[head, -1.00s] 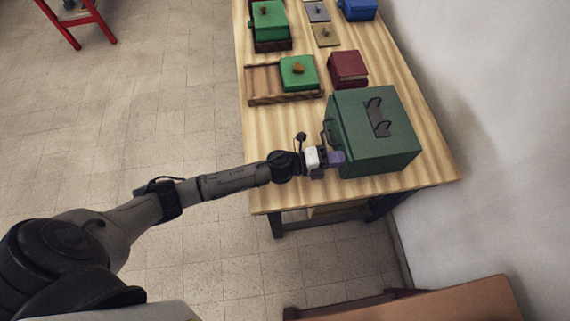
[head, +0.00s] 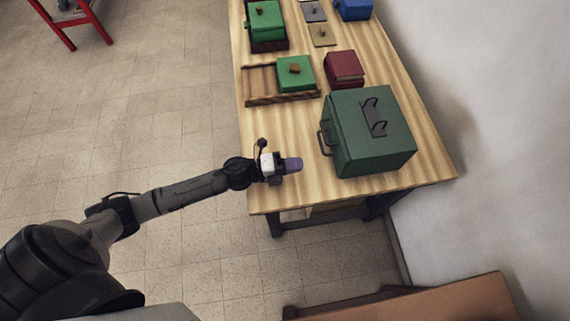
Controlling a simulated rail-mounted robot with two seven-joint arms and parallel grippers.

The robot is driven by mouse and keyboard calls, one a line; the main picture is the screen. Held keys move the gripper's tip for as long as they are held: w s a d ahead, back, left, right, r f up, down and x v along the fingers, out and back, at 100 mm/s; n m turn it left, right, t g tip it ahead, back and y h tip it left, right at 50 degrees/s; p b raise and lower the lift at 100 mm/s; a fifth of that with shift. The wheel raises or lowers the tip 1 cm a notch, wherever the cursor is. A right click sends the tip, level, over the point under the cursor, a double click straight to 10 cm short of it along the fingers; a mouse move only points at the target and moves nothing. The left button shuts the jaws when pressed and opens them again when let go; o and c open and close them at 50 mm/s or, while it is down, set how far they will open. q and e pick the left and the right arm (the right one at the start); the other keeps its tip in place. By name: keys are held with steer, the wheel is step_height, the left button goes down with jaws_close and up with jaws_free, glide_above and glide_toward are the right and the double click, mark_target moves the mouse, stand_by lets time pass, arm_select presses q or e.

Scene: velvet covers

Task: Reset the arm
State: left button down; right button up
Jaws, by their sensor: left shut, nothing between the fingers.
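My left arm comes in from the left. My left gripper (head: 291,165) is shut and empty, over the near left part of the wooden table (head: 290,130). It is to the left of the dark green box (head: 375,150), with a clear gap to the box's side handle (head: 325,143). The box stands on the near right part of the table, its lid down, with a dark handle on top. My right gripper is not in view.
On the table behind are a dark red box (head: 343,70), a wooden tray (head: 260,82) with a green block (head: 295,72), another green box (head: 265,22), small plates (head: 322,36) and a blue box (head: 353,9). A wall is on the right. A brown surface (head: 450,300) stands at front right.

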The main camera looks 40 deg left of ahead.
arm_select(q)
steer(key=shift+v, duration=1.4)
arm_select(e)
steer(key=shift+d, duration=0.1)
